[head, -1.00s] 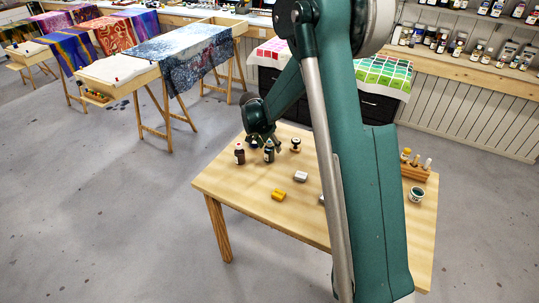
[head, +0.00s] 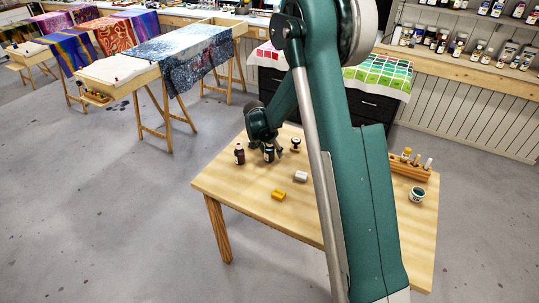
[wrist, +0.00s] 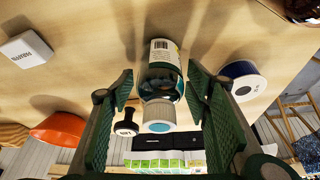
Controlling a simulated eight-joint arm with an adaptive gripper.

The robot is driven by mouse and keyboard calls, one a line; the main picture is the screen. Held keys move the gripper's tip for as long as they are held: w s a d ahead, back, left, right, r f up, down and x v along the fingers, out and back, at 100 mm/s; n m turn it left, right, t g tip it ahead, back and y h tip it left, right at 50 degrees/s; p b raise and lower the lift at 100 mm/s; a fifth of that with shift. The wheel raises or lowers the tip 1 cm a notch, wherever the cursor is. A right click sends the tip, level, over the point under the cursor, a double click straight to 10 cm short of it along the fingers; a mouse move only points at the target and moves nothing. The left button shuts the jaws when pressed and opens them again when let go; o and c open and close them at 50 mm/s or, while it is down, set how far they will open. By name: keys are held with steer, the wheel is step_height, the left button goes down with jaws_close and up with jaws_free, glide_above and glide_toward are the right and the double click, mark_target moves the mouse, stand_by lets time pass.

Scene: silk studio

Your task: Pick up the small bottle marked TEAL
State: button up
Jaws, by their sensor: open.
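My gripper (wrist: 160,112) is open, one green finger on each side, with gaps showing between the fingers and the bottle. In the head view my gripper (head: 270,150) is over the far left part of the table, in front of part of a dark bottle (head: 268,155).
A brown-red bottle (head: 239,154) stands just left of my gripper on the wooden table (head: 245,185). A blue-and-white round container (wrist: 242,82) and a black stamp-like object (wrist: 126,124) are close by. A white block (head: 300,176) and a yellow block (head: 278,195) lie nearer the front.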

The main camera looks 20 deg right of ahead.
stand_by(0.4)
steer(key=c, duration=1.1)
steer(key=shift+r, duration=0.1)
steer(key=shift+r+p, duration=0.65)
steer(key=shift+r, duration=4.25)
